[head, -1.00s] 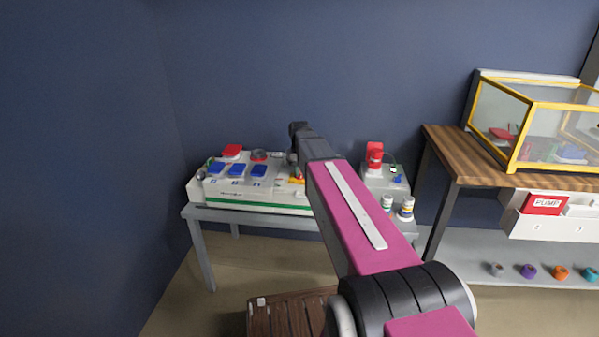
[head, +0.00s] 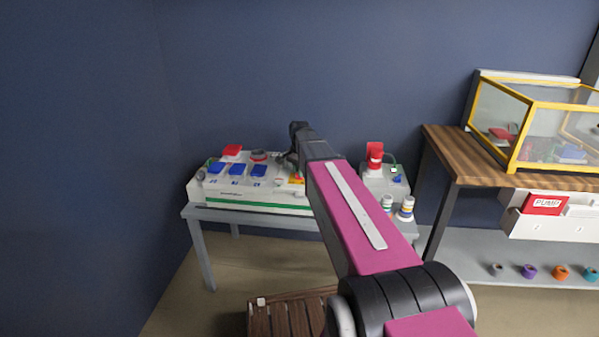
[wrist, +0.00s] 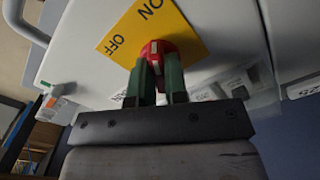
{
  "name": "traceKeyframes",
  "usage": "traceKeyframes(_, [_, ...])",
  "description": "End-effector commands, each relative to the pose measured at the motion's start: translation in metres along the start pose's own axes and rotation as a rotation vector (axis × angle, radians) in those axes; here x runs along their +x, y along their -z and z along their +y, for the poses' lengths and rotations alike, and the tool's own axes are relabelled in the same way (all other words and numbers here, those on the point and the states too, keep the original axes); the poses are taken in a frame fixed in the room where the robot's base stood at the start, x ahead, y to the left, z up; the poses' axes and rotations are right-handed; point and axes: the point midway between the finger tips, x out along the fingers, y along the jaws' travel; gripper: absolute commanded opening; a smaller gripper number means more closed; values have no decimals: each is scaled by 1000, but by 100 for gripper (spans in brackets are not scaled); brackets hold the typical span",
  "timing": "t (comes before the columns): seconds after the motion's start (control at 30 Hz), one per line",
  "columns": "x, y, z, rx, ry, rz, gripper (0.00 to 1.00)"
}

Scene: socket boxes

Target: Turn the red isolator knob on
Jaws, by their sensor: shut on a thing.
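The red isolator knob (wrist: 159,48) sits on a yellow plate (wrist: 190,24) marked ON and OFF in the wrist view. My gripper (wrist: 159,72) has its two green fingers closed on the knob from either side. A pale mark shows on the knob, but its exact pointing direction is hard to tell.
The box carries several blue covers (head: 236,170) and a red cover (head: 232,150). Right of my arm stand a grey box with a red cover (head: 375,153) and two small bottles (head: 406,208). A wooden bench (head: 455,165) with a yellow-framed case (head: 540,135) is further right.

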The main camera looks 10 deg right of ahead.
Motion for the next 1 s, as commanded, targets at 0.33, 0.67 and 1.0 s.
traceKeyframes(0.33, [0,0,0,199,1,1,0])
traceKeyframes(0.67, [0,0,0,261,1,1,0])
traceKeyframes(1.0, [0,0,0,264,1,1,0])
